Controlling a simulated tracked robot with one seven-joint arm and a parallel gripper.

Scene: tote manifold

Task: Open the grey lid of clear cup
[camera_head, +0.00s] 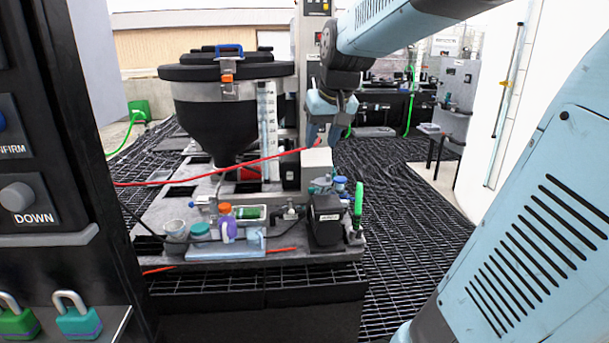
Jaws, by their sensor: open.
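A small pale cup (176,230) stands at the front left of the grey platform and looks like the clear cup. Its top looks greyish, but it is too small to tell whether a lid is on it. My gripper (322,134) hangs at the end of my blue arm, fingers pointing down. It is open and looks empty. It is above and to the right of the cup, well apart from it, near the grey column.
A teal-lidded jar (201,232) and an orange-capped purple bottle (226,224) stand right of the cup. A black hopper (222,110) rises behind. A red cable (215,172) crosses between hopper and cup. A black box (326,220) stands at the right.

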